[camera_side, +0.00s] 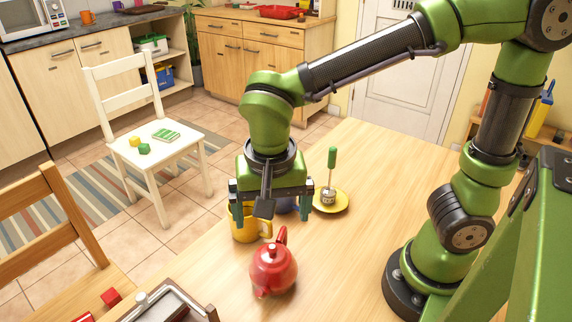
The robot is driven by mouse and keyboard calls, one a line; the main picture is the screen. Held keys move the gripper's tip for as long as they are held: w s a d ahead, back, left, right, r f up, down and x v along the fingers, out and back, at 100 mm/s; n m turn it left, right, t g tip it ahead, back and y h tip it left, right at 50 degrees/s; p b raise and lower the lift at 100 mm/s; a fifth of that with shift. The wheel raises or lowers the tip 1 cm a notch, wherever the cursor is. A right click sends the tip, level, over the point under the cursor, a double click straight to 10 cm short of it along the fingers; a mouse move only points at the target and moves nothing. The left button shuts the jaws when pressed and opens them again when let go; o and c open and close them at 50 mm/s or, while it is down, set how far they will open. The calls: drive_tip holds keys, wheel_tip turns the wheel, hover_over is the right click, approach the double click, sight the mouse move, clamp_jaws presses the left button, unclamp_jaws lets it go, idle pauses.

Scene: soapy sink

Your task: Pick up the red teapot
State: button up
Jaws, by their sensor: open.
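The red teapot (273,271) stands upright on the wooden table, with its lid on. Its spout and handle show at its lower left and upper right, though I cannot tell surely which is which. My gripper (271,222) points down above and behind the teapot in the picture, open and empty. Its left finger overlaps a yellow mug (246,232) in the picture. I cannot tell whether the finger touches the mug.
A yellow saucer (341,201) with a green-handled utensil stands to the right. The table right of the teapot is clear.

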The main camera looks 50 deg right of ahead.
sight(272, 245)
drive_tip(key=f, duration=0.8)
drive_tip(key=w+d+f, duration=0.1)
drive_tip(key=f, duration=0.4)
drive_tip(key=shift+c, duration=0.2)
drive_tip(key=shift+w+r, duration=0.1)
drive_tip(key=c, duration=1.2)
